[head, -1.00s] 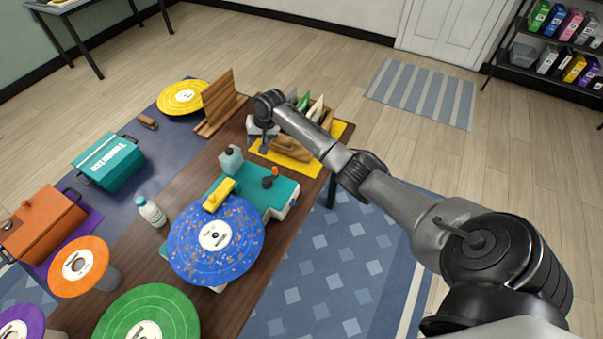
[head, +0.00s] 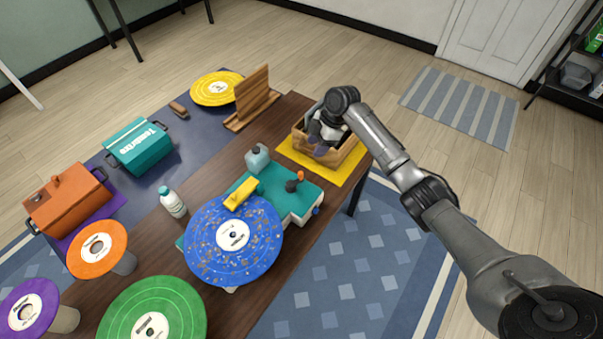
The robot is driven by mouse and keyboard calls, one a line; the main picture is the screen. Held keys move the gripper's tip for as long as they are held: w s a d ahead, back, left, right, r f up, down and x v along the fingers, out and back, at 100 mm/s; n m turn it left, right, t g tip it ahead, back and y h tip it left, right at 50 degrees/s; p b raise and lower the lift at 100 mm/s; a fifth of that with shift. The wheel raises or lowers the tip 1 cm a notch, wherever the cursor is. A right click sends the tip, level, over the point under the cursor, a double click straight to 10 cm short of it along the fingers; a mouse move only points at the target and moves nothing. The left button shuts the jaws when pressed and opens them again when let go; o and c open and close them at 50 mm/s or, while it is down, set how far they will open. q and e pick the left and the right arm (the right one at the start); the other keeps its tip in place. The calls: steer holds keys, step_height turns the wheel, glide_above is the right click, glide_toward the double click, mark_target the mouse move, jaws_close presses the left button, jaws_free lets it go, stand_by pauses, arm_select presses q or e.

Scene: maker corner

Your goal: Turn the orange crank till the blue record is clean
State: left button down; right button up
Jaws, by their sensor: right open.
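The blue record (head: 210,260) lies on the teal-and-white cleaning machine (head: 277,207), with brownish specks scattered over its surface. A yellow bar (head: 241,193) lies across its far edge. The orange crank (head: 300,176) shows as a small orange piece at the machine's right end, beside a dark knob (head: 291,187). My right gripper (head: 322,136) is open, pointing down over the wooden crate (head: 341,156), beyond the crank and apart from it. Its fingers are partly hidden by my wrist and hard to make out. My left gripper is out of view.
A grey-blue bottle (head: 257,160) stands just behind the machine, and a white bottle (head: 173,203) left of it. The crate sits on a yellow mat (head: 352,178). A green record (head: 150,300) and an orange record (head: 97,265) stand at the front left.

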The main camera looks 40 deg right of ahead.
mark_target(301, 172)
steer(key=x, duration=1.3)
steer(key=shift+a+f, duration=0.1)
steer(key=shift+f, duration=0.2)
steer(key=shift+c, duration=0.4)
jaws_close()
